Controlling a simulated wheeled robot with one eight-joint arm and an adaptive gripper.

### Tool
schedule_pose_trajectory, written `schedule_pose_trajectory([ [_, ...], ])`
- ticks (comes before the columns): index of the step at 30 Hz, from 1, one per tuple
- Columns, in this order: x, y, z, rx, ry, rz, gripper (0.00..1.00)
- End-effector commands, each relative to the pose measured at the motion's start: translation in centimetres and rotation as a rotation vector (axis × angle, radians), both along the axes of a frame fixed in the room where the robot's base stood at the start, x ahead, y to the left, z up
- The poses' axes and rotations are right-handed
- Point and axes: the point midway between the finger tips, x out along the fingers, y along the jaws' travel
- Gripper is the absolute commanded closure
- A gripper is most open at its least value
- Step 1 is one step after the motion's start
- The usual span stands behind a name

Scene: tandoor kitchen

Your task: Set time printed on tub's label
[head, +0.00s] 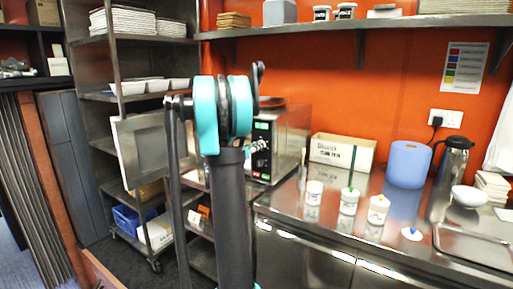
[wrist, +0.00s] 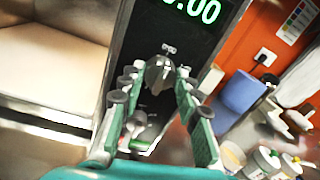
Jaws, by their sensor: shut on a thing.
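The microwave-like oven (head: 290,135) stands at the left end of the steel counter. Its black control panel (wrist: 150,35) fills the middle of the wrist view, with a green display (wrist: 198,10) at the top showing zeros, partly cut off. My gripper (wrist: 157,82) is shut on a grey knob (wrist: 160,72) below the display. It also shows in the head view (head: 257,148), against the panel. Three white tubs stand on the counter: a left tub (head: 313,194), a middle tub (head: 349,202) and a right tub (head: 378,210). Their labels are too small to read.
The oven door (head: 138,150) seems to stand open at the left. A cardboard box (head: 341,152), a blue cylinder (head: 408,164), a steel flask (head: 452,165) and a white bowl (head: 469,196) stand on the counter. A small white item (head: 411,233) lies near the front edge.

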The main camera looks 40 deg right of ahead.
Motion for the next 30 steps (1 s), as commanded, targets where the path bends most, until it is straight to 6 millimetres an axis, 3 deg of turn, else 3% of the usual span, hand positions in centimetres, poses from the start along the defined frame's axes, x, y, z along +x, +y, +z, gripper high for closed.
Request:
schedule_pose_trajectory([
  [14, -0.04, 0.02, 0.02, 0.046, -0.110, 0.000, 0.97],
  [30, -0.09, 0.01, 0.10, 0.232, -0.557, 0.001, 0.97],
])
